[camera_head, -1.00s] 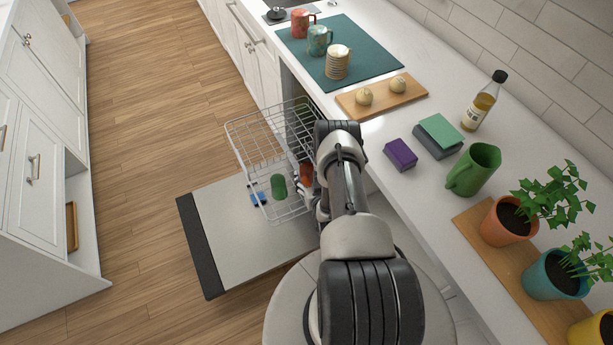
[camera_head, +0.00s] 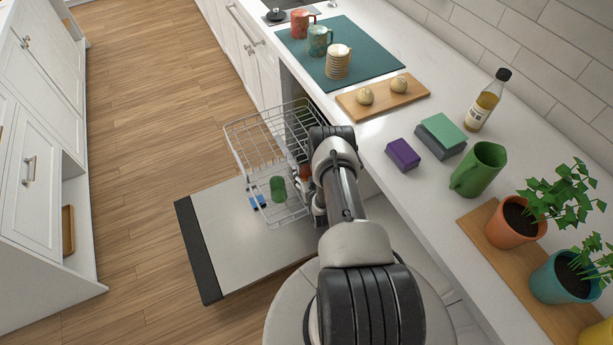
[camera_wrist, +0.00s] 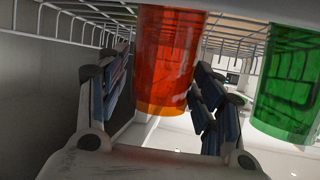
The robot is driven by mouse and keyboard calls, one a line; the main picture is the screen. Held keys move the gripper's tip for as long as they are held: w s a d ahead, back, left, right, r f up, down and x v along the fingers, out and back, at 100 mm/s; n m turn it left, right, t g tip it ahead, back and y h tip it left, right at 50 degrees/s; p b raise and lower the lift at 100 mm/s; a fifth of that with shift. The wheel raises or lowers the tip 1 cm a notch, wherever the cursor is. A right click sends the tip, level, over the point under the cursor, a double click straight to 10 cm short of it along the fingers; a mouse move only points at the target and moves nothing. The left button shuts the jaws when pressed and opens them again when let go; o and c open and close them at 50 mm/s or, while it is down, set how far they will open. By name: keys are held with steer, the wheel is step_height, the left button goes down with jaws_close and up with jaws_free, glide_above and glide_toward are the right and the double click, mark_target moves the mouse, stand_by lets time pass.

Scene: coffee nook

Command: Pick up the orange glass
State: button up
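The orange glass (camera_wrist: 164,60) is translucent and hangs down between the two fingers of my gripper (camera_wrist: 163,85) in the wrist view. The fingers stand on either side of it, with a visible gap at least on the right. In the head view a small part of the orange glass (camera_head: 305,171) shows in the dishwasher rack, and my arm hides most of it. My gripper (camera_head: 318,205) is mostly hidden behind the arm there. A green glass (camera_head: 278,188) stands in the rack to the left; it also shows in the wrist view (camera_wrist: 288,85).
The wire rack (camera_head: 250,145) surrounds the glasses above the open dishwasher door (camera_head: 225,235). A blue item (camera_head: 257,202) lies by the rack. The counter at right holds a green pitcher (camera_head: 478,168), a purple box (camera_head: 402,154) and plants. The floor at left is clear.

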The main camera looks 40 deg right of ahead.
steer(key=c, duration=0.9)
